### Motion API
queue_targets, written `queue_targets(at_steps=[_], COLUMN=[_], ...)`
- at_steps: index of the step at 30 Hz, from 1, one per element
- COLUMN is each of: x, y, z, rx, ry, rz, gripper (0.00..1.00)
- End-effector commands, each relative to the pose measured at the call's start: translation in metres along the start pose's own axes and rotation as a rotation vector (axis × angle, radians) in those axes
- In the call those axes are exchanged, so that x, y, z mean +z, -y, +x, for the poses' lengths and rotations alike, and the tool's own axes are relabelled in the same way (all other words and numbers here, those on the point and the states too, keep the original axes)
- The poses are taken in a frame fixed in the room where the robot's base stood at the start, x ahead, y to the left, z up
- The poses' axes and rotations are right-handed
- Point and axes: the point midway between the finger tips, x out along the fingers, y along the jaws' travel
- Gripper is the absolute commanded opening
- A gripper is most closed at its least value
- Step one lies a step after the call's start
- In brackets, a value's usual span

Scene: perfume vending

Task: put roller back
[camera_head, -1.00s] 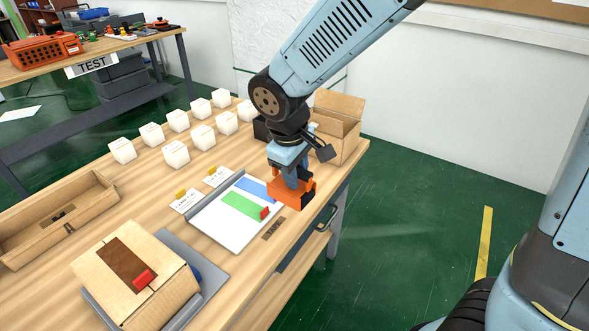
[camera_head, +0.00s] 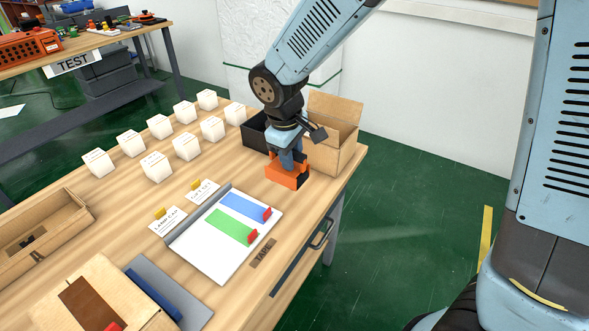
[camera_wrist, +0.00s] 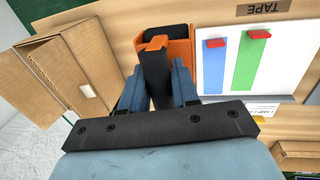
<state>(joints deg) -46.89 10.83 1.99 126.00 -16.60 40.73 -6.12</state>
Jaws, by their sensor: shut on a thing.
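An orange and black tool (camera_head: 287,175), which I take as the roller, is at my gripper (camera_head: 290,158) near the table's right edge. In the wrist view my gripper (camera_wrist: 158,92) has its blue fingers shut on the tool's black part, and the orange body (camera_wrist: 180,48) shows beyond. The tool is upright, on or just above the table; I cannot tell which. A "TAPE" label (camera_head: 263,252) lies nearer the front edge, apart from the tool.
Just behind the tool are a black box (camera_head: 254,133) and an open cardboard box (camera_head: 338,125). A white board (camera_head: 203,250) with blue and green strips lies in front. White cubes (camera_head: 187,146) stand left.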

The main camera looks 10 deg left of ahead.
Motion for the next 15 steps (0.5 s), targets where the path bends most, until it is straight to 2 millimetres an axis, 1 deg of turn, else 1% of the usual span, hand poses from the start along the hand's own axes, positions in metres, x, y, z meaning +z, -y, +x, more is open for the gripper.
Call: queue_targets(at_steps=[3, 10, 15], x=[-0.014, -0.028, -0.035], y=[-0.016, -0.029, -0.036], z=[0.015, 0.052, 0.067], rx=[0.0, -0.001, -0.001], ry=[0.002, 0.002, 0.0], rz=[-0.002, -0.004, -0.005], gripper=[0.03, 0.03, 0.03])
